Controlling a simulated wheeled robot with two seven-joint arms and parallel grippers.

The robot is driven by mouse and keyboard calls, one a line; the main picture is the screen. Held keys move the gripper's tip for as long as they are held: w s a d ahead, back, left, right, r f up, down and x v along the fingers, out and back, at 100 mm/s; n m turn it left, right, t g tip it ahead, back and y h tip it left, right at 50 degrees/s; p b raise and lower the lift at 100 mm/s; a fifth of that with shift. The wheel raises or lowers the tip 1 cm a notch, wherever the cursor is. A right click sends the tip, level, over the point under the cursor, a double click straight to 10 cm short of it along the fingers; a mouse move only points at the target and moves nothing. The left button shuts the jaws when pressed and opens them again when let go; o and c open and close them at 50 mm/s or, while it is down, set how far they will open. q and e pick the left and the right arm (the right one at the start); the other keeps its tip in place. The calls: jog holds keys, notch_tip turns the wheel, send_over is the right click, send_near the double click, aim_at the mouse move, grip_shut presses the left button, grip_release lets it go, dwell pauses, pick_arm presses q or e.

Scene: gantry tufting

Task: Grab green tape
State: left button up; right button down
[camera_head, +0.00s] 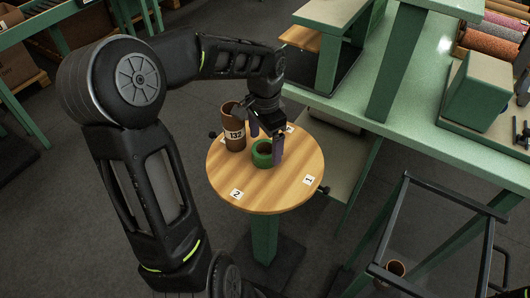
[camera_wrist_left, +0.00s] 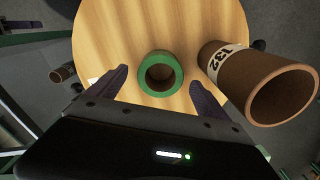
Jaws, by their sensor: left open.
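The green tape (camera_head: 262,154) is a ring with a brown core, lying flat on the round wooden table. It also shows in the left wrist view (camera_wrist_left: 160,54), ahead of and between my left fingers. My left gripper (camera_head: 265,142) is open and empty, just above and around the tape in the head view, with its fingers pointing down. In the left wrist view the two purple-grey fingers (camera_wrist_left: 160,94) are spread wider than the tape, with gaps on both sides. My right gripper is in neither view.
A brown tube (camera_head: 233,130) labelled 132 stands on the round table (camera_head: 265,193) close left of the tape. The table carries number cards 1 (camera_head: 308,180) and 2 (camera_head: 237,194). A green bench (camera_head: 350,103) stands behind right. A dark-railed cart (camera_head: 430,225) is at the lower right.

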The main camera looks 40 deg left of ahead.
aim_at(265, 148)
pick_arm(q)
jog(key=shift+f, duration=1.6)
jog(key=c, duration=1.5)
